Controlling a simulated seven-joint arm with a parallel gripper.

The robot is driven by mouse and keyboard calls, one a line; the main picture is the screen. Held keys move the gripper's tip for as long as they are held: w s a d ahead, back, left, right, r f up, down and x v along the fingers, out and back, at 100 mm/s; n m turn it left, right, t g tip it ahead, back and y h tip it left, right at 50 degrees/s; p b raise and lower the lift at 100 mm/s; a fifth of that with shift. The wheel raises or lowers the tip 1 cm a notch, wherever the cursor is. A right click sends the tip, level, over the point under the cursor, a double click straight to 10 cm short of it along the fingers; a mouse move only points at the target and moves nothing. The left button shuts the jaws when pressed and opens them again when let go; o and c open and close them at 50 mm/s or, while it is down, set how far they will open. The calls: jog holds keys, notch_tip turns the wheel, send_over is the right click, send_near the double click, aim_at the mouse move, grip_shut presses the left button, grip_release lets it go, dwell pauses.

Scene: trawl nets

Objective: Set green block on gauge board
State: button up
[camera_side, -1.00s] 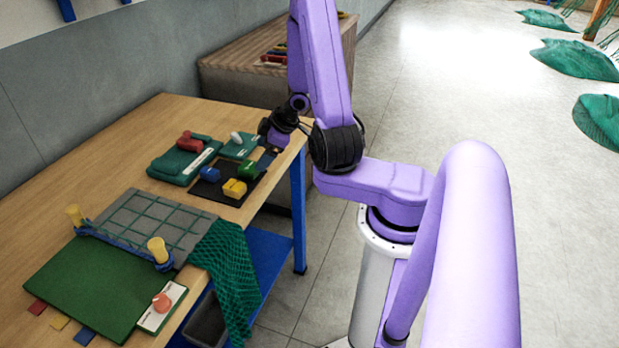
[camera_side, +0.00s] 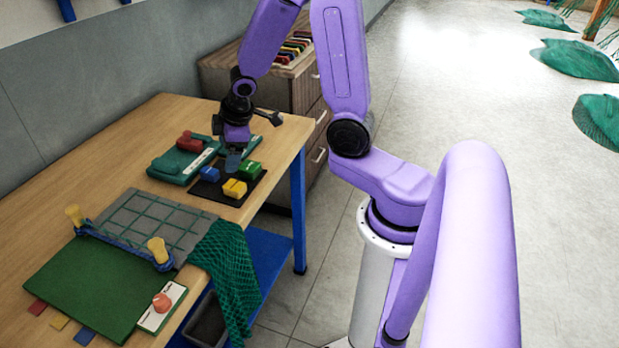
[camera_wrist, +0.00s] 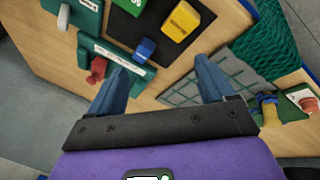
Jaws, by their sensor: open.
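The green block (camera_side: 249,169) lies on a black mat (camera_side: 237,201), beside blue and yellow blocks; in the wrist view it is cut off by the top edge (camera_wrist: 128,5). My gripper (camera_side: 233,163) is open and empty, pointing down above the mat's far side, close to the green and blue blocks. In the wrist view its two blue fingers (camera_wrist: 161,80) are spread apart. I cannot tell which board is the gauge board: there is a grey board with green grid lines (camera_side: 160,222), a large plain green board (camera_side: 75,285) and smaller green boards at the back.
The yellow block (camera_side: 234,189) and blue block (camera_side: 209,174) share the mat. A red piece (camera_side: 189,142) lies on a green board (camera_side: 176,166) behind. Yellow posts (camera_side: 158,250) stand at the grid board's near edge. Green netting (camera_side: 227,265) hangs over the table's right edge.

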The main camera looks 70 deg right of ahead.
jog(key=s+a+r+n+g, duration=0.2)
jog(key=s+a, duration=0.3)
jog(key=s, duration=0.6)
jog(key=s+a+r+n+g+y, duration=0.1)
jog(key=s+a+r, duration=0.3)
jog(key=s, duration=0.8)
jog(key=shift+a+r+n+g, duration=0.25)
jog(key=shift+a+n+g, duration=0.25)
jog(key=shift+a, duration=0.7)
jog(key=shift+s+r, duration=0.1)
jog(key=shift+s, duration=0.6)
